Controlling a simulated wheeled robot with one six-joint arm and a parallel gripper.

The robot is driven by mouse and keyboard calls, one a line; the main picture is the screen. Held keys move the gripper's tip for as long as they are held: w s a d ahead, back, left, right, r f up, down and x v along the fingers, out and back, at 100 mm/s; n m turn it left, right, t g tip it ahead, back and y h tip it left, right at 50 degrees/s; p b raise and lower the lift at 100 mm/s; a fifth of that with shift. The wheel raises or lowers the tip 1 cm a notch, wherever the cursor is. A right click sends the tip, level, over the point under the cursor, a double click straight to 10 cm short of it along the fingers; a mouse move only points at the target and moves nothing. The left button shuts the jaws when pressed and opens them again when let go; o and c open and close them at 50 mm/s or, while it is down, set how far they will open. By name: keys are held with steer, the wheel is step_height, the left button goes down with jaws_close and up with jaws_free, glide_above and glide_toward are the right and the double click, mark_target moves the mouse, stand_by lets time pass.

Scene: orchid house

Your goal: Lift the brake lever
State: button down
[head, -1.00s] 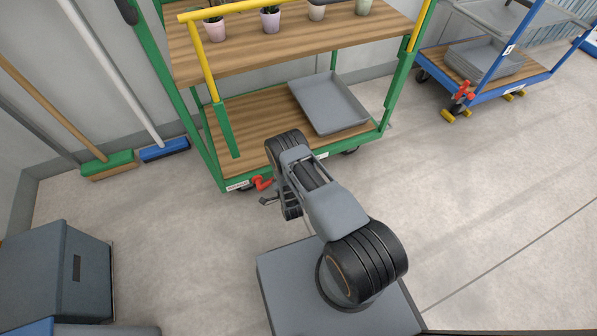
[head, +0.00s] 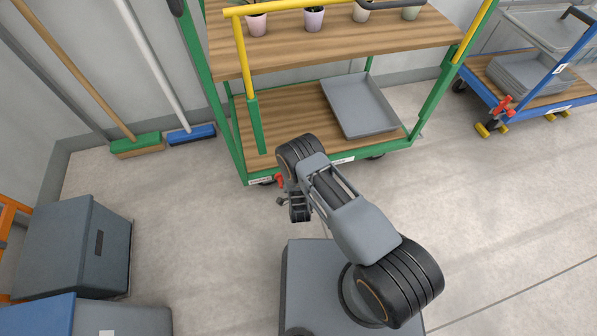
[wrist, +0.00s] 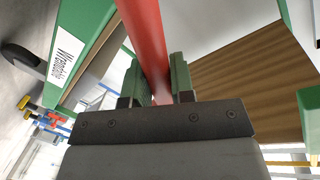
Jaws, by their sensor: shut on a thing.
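The red brake lever (wrist: 146,38) runs between the two green-padded fingers of my gripper (wrist: 158,82) in the wrist view. My gripper is shut on it. In the head view a small red part of the lever (head: 280,182) shows at the lower left corner of the green trolley (head: 243,150). My gripper (head: 281,201) is there too, low and partly hidden by my own arm. The lever's pivot and the wheel it acts on are not clear to see.
The green trolley carries potted plants (head: 315,17) above and a grey tray (head: 360,106) below. A blue trolley (head: 530,118) with another red lever (head: 503,106) stands right. Brooms (head: 137,145) lean on the wall. A grey box (head: 75,245) stands left. The floor at right is clear.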

steer(key=shift+a, duration=0.25)
steer(key=c, duration=1.2)
jaws_free()
steer(key=shift+s, duration=0.1)
steer(key=shift+c, duration=0.2)
steer(key=shift+o, duration=1.2)
steer(key=shift+d, duration=0.2)
